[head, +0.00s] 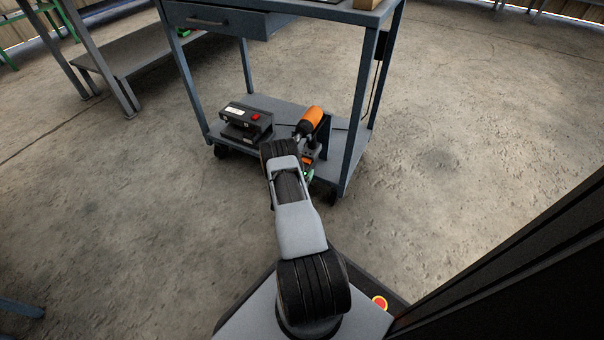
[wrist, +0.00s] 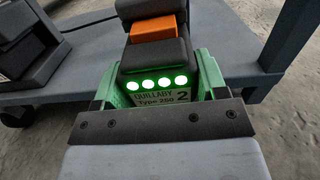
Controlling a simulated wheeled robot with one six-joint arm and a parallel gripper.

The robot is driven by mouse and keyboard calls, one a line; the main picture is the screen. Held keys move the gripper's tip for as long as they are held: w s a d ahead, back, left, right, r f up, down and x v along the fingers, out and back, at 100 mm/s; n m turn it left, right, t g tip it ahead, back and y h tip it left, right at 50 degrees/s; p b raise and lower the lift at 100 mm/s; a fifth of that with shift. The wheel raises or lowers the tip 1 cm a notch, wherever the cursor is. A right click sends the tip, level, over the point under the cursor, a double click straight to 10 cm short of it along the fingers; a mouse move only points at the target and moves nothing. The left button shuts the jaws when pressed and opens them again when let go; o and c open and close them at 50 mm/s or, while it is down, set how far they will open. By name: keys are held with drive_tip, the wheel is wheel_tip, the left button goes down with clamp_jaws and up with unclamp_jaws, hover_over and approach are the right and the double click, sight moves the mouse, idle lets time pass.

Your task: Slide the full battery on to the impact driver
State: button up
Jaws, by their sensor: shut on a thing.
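The impact driver (head: 311,121), with an orange body, is on the lower shelf of the cart, partly hidden by my arm. My gripper (wrist: 158,78) has green fingers and is shut on the battery (wrist: 155,62). The battery is a dark block with an orange tab, several lit green lights and a label reading "QUILLABY Type 250 2". In the head view, my gripper is mostly hidden behind my wrist, just below the driver. I cannot tell whether the battery touches the driver.
A black boxy device with a red button (head: 245,120) stands left of the driver on the cart's lower shelf (head: 284,107). The cart's legs (head: 359,110) and drawer (head: 215,20) frame the space above. Concrete floor to the right is clear.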

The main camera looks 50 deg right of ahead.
drive_tip(key=shift+b+x, duration=0.7)
drive_tip(key=shift+x, duration=0.75)
drive_tip(key=o, duration=1.3)
drive_tip(key=shift+f, duration=0.1)
drive_tip(key=shift+a, duration=0.1)
